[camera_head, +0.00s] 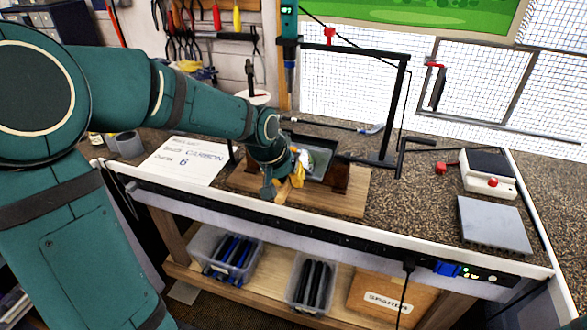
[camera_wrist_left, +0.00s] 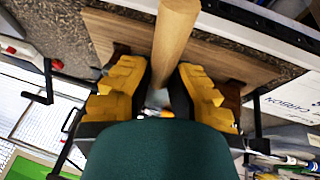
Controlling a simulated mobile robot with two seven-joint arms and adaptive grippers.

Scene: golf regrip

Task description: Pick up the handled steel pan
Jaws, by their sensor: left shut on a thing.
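The steel pan (camera_head: 322,154) is a dark, shallow rectangular vessel over the wooden board (camera_head: 345,203) on the workbench. My left gripper (camera_head: 292,176) is at its near left side, its arm reaching down from the left, and partly hides the pan. In the left wrist view, a round light-wood handle (camera_wrist_left: 172,35) lies between the yellow pads of my left gripper (camera_wrist_left: 162,90), which is shut on it. The handle's join to the pan is hidden there. I cannot tell whether the pan rests on its support or is clear of it. My right gripper is not shown.
A black frame (camera_head: 400,105) rises behind the pan. A paper sheet (camera_head: 183,162) and grey cups (camera_head: 129,144) are left. A white device (camera_head: 488,177) and grey plate (camera_head: 492,226) are right. Bins (camera_head: 226,258) stand on the shelf below.

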